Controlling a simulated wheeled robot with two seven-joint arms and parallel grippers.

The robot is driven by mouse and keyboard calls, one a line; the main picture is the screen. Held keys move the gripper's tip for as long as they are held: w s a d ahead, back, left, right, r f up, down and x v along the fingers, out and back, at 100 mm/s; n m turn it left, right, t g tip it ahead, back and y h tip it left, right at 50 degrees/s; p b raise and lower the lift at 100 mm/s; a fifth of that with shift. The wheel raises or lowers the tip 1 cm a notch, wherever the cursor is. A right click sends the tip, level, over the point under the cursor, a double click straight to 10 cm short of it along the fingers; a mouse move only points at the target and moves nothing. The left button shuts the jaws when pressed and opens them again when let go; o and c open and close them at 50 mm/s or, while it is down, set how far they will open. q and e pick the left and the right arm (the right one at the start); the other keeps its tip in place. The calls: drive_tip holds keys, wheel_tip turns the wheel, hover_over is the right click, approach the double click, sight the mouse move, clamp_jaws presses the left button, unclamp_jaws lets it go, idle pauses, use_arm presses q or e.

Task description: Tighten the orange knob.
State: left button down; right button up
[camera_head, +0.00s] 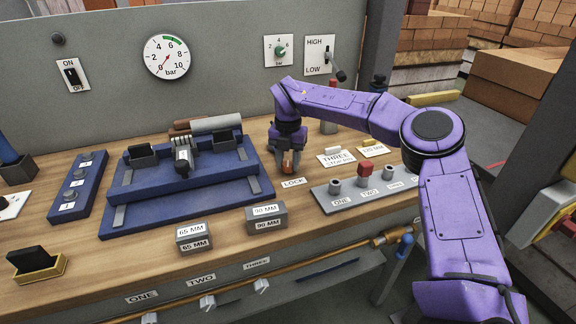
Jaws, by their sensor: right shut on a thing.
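The orange knob (287,167) is at the right end of the blue stepped fixture, just above the LOCK label (293,182). Only a small part of it shows between the fingers. My right gripper (288,163) reaches down from above and is shut on the knob. The purple right arm comes in from the right side. The knob's turn angle cannot be read. My left gripper is not in view.
The blue fixture (120,218) fills the middle of the wooden bench. Grey 65 MM (194,237) and 90 MM (266,217) blocks stand in front. A grey strip (340,206) with several posts lies to the right. A gauge panel (110,100) closes the back.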

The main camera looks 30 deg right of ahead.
sight(288, 163)
drive_tip(key=shift+r+m, duration=0.1)
drive_tip(key=shift+m, duration=0.4)
drive_tip(key=o, duration=1.1)
drive_tip(key=shift+c, duration=0.2)
wheel_tip(288, 163, up, 10)
drive_tip(key=shift+r, duration=0.2)
